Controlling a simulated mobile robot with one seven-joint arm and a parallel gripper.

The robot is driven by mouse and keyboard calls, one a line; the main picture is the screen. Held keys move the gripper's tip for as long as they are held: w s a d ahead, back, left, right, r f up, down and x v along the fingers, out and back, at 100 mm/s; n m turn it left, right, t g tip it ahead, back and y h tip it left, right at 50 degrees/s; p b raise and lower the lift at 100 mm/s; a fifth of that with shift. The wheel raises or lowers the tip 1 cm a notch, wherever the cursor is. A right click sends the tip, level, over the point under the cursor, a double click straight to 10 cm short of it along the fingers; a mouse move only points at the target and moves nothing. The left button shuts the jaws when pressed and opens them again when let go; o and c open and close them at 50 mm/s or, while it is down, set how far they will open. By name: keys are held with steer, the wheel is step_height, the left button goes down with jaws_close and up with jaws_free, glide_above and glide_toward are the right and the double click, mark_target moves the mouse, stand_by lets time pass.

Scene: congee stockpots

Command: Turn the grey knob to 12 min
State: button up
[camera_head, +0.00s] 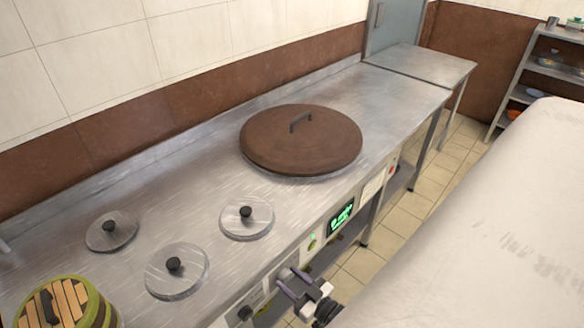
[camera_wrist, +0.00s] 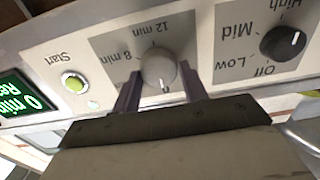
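The grey knob (camera_wrist: 158,71) is on the front control panel, seen upside down in the wrist view. Its white mark points down in the picture, away from the "12 min" label above it; the "8 min" label is on its left. My gripper (camera_wrist: 160,78) is open, with one finger on each side of the knob; I cannot tell whether either touches it. In the head view my gripper (camera_head: 292,281) is at the counter's front edge and the grey knob cannot be made out.
A black knob (camera_wrist: 284,43) marked Off, Low, Mid and High is beside it. On the other side are a green start button (camera_wrist: 74,82) and a green display (camera_wrist: 20,97) reading 0 min. A large brown lid (camera_head: 300,142) and several small lids are on the steel counter (camera_head: 190,170).

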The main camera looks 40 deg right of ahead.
steer(key=c, duration=0.5)
